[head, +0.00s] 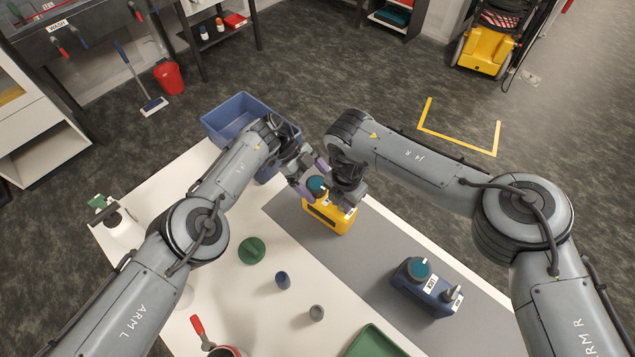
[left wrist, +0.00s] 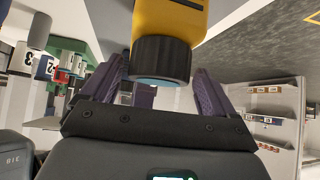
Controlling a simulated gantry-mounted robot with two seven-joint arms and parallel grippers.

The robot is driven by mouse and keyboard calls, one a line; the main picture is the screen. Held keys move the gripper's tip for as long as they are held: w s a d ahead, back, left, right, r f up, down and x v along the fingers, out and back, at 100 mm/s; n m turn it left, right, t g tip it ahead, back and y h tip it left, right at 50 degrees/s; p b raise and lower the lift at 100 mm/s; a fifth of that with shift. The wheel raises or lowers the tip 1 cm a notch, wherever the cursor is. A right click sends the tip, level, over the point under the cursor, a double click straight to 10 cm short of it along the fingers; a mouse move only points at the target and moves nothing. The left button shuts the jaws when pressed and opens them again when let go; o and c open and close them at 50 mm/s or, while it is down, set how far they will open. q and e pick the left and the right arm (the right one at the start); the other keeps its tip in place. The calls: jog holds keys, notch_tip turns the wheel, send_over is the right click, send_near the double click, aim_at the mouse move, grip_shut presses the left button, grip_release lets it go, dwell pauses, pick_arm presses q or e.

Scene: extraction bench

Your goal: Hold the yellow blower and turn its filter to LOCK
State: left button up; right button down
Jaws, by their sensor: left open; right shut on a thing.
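The yellow blower (head: 330,216) stands on the grey mat near its far end. Its round filter, with a teal face (head: 317,184), is on the side by my left gripper (head: 312,187). In the left wrist view the filter is a black ribbed ring (left wrist: 160,59) on the yellow body (left wrist: 168,17). The purple fingers of my left gripper are open, one on each side of the ring, with gaps showing. My right gripper (head: 347,201) is shut on the blower from the right; its exact grip is partly hidden. No LOCK mark is readable.
A blue unit with a teal knob (head: 419,268) stands on the mat to the right. A green disc (head: 252,250), a blue cup (head: 282,280), a grey cup (head: 316,313) and a green tray (head: 372,343) lie nearer. A blue bin (head: 225,121) is behind my left arm.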

pick_arm(q)
jog(key=v, duration=0.7)
dwell(0.3)
pick_arm(e)
jog(key=c, duration=0.8)
grip_release()
